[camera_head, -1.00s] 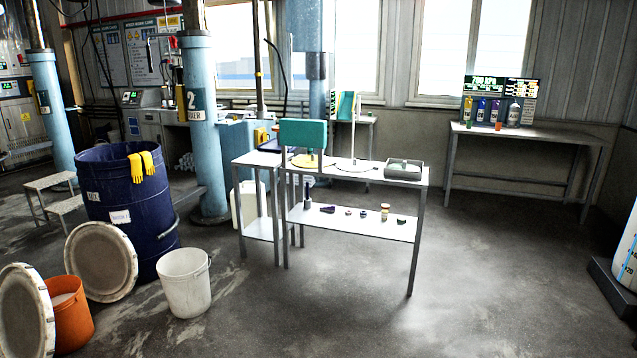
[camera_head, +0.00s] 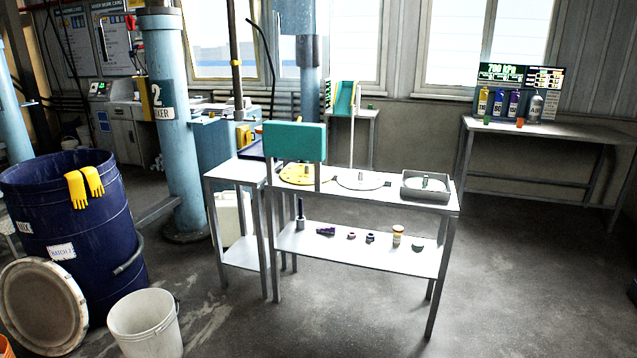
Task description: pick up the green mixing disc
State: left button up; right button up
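On the bench top are a flat yellow disc (camera_head: 300,176), a flat pale disc (camera_head: 360,182) and a grey tray (camera_head: 426,194) with a grey part inside. A teal rectangular block (camera_head: 295,143) stands above the bench's left part. Neither of my grippers is in view.
Several small parts, including an orange-and-white jar (camera_head: 397,235), share the lower shelf. A blue drum (camera_head: 75,225), a leaning round lid (camera_head: 42,305) and a white bucket (camera_head: 146,325) stand at left. A bottle table (camera_head: 545,134) is at back right. Floor right of the bench is clear.

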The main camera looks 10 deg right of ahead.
aim_at(425, 182)
jog(key=i+z, duration=0.1)
jog(key=i, duration=0.95)
jog(key=i+j+z, duration=0.1)
jog(key=i+j, duration=0.15)
jog(key=i, duration=0.75)
